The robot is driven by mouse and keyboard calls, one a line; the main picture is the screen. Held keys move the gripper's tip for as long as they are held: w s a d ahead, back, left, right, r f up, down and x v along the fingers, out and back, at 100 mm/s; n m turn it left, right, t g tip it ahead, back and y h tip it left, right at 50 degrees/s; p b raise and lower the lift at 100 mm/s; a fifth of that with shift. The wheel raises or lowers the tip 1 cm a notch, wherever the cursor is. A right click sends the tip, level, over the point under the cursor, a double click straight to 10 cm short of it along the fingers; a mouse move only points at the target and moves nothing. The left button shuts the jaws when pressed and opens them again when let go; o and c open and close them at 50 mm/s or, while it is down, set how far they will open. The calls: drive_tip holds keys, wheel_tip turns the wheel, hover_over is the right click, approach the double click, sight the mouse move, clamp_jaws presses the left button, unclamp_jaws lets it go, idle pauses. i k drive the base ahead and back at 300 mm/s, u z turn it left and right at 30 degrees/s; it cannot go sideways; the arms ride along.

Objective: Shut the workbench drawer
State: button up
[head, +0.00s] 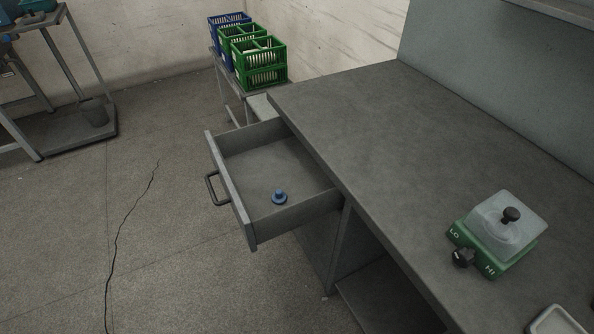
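The workbench drawer (229,193) stands pulled well out from the left side of the grey workbench (400,140). Its front panel faces left and carries a dark bar handle (212,188). A small blue knob-shaped object (279,197) lies on the drawer floor, towards the near side. The rest of the drawer floor is bare. My gripper is not in view, and nothing touches the drawer or its handle.
A green device (491,247) with a clear cover and black knobs stands on the bench, near a pale tray (556,321). Green crates (259,62) and a blue crate (226,24) stand on a side table behind. A trolley (88,125) is far left. The floor left of the drawer is clear.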

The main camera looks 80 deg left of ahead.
sight(251, 162)
drive_tip(key=u, duration=0.5)
drive_tip(key=i, duration=0.25)
drive_tip(key=u, duration=2.15)
drive_tip(key=k, duration=0.7)
drive_tip(key=u, duration=0.85)
drive_tip(key=i, duration=0.5)
